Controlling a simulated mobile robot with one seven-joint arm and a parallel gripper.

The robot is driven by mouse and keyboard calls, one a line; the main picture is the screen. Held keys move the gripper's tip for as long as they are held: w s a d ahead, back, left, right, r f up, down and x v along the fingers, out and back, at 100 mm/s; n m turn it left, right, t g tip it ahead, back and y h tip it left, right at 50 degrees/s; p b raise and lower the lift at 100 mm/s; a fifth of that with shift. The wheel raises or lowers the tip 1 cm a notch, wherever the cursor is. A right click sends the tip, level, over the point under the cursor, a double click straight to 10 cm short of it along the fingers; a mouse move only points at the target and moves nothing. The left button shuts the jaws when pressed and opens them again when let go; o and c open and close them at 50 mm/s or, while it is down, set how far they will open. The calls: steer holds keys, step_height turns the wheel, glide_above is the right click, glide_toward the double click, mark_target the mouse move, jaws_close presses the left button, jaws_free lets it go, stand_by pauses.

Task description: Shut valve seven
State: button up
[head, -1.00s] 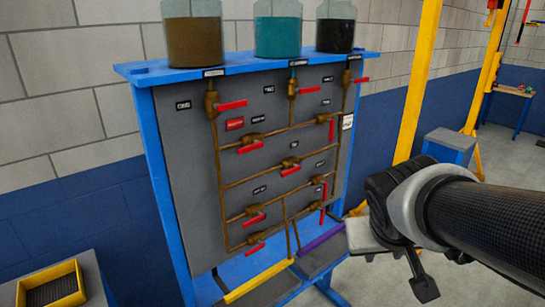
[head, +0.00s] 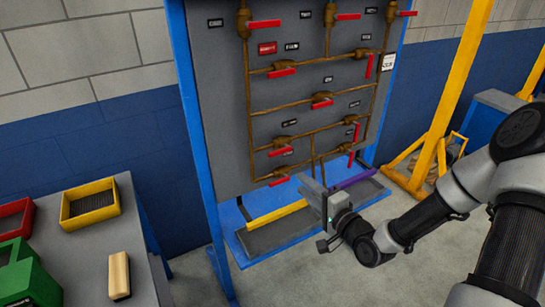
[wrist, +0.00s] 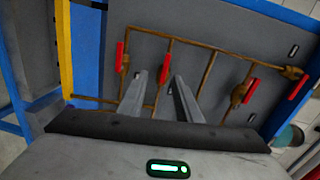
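The grey valve panel (head: 225,100) stands in a blue frame and carries brown pipes and several valves with red handles. The number labels are too small to read, so I cannot tell which is valve seven. Low on the panel are red handles at left, an upper one (head: 280,152) and a lower one (head: 279,182), and upright handles at right, an upper one (head: 357,132) and a lower one (head: 351,160). My gripper (head: 312,190) is in front of the panel's lower edge. In the wrist view its fingers (wrist: 160,78) are apart, with a red handle (wrist: 164,72) seen beyond the gap.
Below the panel is a shelf with a yellow strip (head: 276,212) and a purple strip (head: 357,177). At left a grey table (head: 85,235) holds a yellow bin (head: 90,203), a red bin, a green object and a tan block. A yellow post (head: 455,90) stands at right.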

mark_target(276, 154)
steer(key=shift+m+t, duration=0.6)
steer(key=x, duration=0.8)
steer(key=p+x, duration=0.1)
steer(key=x, duration=0.8)
steer(key=shift+w+a+r, duration=0.15)
steer(key=shift+w+r, duration=0.05)
steer(key=shift+r, duration=0.05)
jaws_close()
